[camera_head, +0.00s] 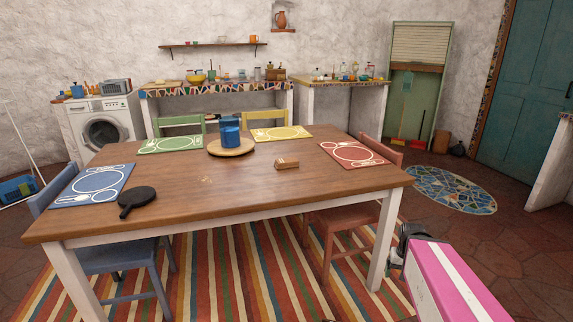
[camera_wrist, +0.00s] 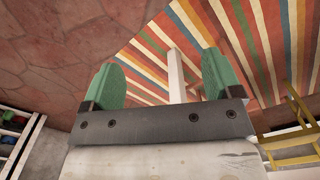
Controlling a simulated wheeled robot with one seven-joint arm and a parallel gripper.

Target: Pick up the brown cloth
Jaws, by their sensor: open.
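I cannot clearly make out a brown cloth in either view. A small light-brown block-like item (camera_head: 287,163) lies on the wooden table (camera_head: 230,210), right of the middle; I cannot tell if it is folded cloth. My gripper (camera_wrist: 162,78) shows in the wrist view with its two green fingers apart and nothing between them. A white post, seemingly a table leg, shows beyond the fingers. In the head view part of my pink arm is at the lower right, beside the table's right front leg.
The table holds a black pan (camera_head: 136,199), a blue pot (camera_head: 230,133) on a round board, and blue (camera_head: 94,186), green (camera_head: 170,144), yellow (camera_head: 281,133) and red (camera_head: 354,154) placemats. Chairs surround it on a striped rug (camera_head: 240,270). Open floor lies to the right.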

